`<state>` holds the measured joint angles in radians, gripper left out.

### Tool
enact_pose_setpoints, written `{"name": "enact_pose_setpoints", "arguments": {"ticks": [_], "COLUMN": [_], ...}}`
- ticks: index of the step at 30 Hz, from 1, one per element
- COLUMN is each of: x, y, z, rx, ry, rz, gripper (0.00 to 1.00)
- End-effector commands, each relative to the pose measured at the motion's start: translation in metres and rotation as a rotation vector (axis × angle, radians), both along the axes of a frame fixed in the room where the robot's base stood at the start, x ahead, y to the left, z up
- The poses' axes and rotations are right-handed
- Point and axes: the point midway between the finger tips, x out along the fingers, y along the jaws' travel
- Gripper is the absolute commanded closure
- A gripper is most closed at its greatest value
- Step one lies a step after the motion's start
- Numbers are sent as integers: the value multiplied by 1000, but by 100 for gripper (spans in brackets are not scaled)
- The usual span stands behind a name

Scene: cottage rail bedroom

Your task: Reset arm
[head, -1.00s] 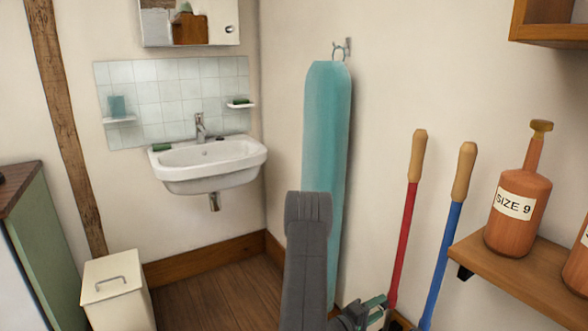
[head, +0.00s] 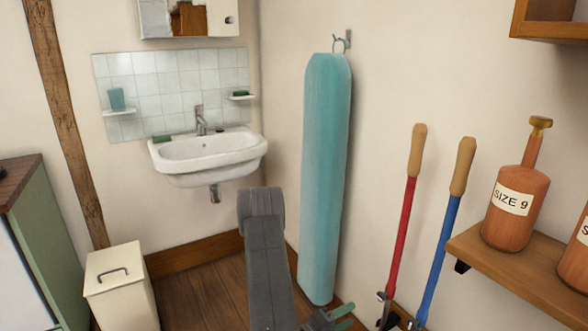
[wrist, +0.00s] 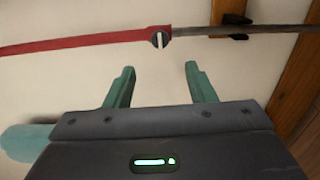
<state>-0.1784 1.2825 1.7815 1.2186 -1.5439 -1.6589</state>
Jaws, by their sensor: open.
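My gripper (head: 343,316) shows at the bottom of the head view, low in front of the right wall, with its two green fingers apart. In the wrist view my gripper (wrist: 162,82) is open with nothing between its fingers. A red-handled tool (wrist: 75,42) lies across the wrist view beyond the fingertips, apart from them. In the head view the red-handled tool (head: 402,235) leans by the right wall, right of my gripper.
A teal ironing board (head: 325,180) hangs on the wall behind my arm. A blue-handled tool (head: 442,250) stands beside the red one. A shelf (head: 520,285) with orange bottles (head: 515,210) juts out at right. A sink (head: 207,155) and a white bin (head: 122,285) are at left.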

Motion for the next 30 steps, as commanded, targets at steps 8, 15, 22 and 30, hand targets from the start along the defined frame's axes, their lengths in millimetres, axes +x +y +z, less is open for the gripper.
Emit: {"name": "enact_pose_setpoints", "arguments": {"ticks": [8,15,22,30], "x": [-5,15,35,59], "y": [6,-26,-62,-101], "z": [-1,-1,-1,-2], "rx": [0,1,1,13], "ry": [-1,-3,-3,-24], "rz": [-5,-5,-4,0], "gripper": [50,50,50,50]}}
